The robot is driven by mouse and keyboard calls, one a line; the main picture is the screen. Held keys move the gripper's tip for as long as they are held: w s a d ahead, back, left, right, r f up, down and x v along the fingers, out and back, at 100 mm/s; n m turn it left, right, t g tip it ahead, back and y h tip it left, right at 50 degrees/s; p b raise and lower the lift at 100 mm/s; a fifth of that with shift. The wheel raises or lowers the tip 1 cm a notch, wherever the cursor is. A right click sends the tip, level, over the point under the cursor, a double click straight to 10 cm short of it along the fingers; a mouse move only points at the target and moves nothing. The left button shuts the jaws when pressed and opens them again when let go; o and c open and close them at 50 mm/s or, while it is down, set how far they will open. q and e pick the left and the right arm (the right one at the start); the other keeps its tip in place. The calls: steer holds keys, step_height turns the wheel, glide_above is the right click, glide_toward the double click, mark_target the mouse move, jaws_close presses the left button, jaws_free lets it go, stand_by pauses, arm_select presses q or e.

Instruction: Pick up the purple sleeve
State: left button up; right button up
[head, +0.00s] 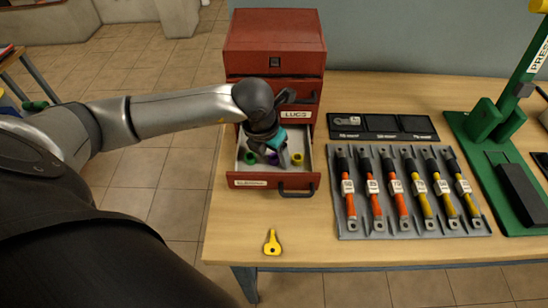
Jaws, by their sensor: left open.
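A red drawer cabinet (274,40) stands at the back of the wooden table, with its bottom drawer (245,183) pulled out. The purple sleeve (272,160) lies in this drawer, mostly hidden by my left gripper. A green sleeve (250,158) lies to its left and a yellow sleeve (297,159) to its right. My left gripper (279,161) reaches down into the drawer, open, with its fingers close to the purple sleeve. I cannot tell whether they touch it. My right gripper is not in view.
A grey tray (408,232) with several orange and yellow cables lies right of the drawer. Behind it is a black tray (382,125) with a lug. A green press (500,140) stands at the right. A yellow key-shaped piece (272,243) lies in front. The front left table is clear.

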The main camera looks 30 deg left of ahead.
arm_select(q)
jaws_close()
stand_by(0.3)
steer(key=shift+r, duration=0.2)
